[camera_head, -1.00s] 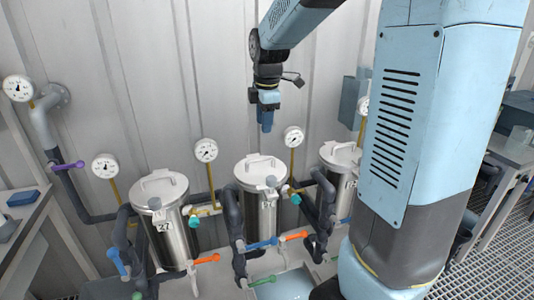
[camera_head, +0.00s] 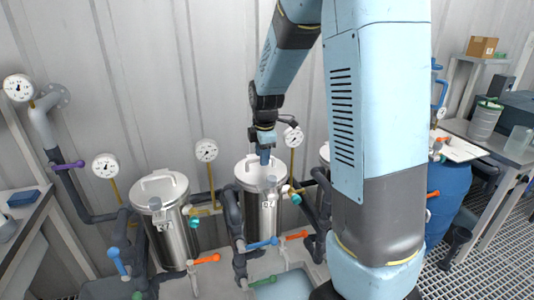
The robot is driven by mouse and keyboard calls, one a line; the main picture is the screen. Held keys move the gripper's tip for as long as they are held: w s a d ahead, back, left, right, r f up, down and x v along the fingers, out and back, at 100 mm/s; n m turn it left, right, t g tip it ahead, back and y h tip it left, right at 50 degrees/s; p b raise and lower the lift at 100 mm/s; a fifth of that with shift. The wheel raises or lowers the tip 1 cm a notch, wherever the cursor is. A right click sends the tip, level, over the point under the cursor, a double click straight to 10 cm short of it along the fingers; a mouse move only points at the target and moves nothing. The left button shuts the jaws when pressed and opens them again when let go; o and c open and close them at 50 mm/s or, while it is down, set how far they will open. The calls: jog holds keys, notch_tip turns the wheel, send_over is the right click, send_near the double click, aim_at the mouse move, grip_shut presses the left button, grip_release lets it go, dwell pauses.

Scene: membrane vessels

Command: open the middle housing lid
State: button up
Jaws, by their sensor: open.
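The middle housing (camera_head: 262,212) is an upright steel cylinder with a label on its front. Its round lid (camera_head: 248,178) lies flat on top, closed, with a clamp at the front rim. My gripper (camera_head: 265,161) points straight down over the lid's handle, its blue fingertips at or just above it. The jaws are open. The fingertips hide part of the handle, and I cannot tell whether they touch it or straddle it.
The left housing (camera_head: 174,238) stands closed beside it. The right housing (camera_head: 324,152) is mostly hidden behind my arm. Gauges (camera_head: 206,150), dark pipes and coloured valve handles (camera_head: 262,244) crowd around the housings. A blue barrel (camera_head: 449,198) stands at right.

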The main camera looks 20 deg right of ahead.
jog(key=shift+c, duration=0.4)
grip_shut()
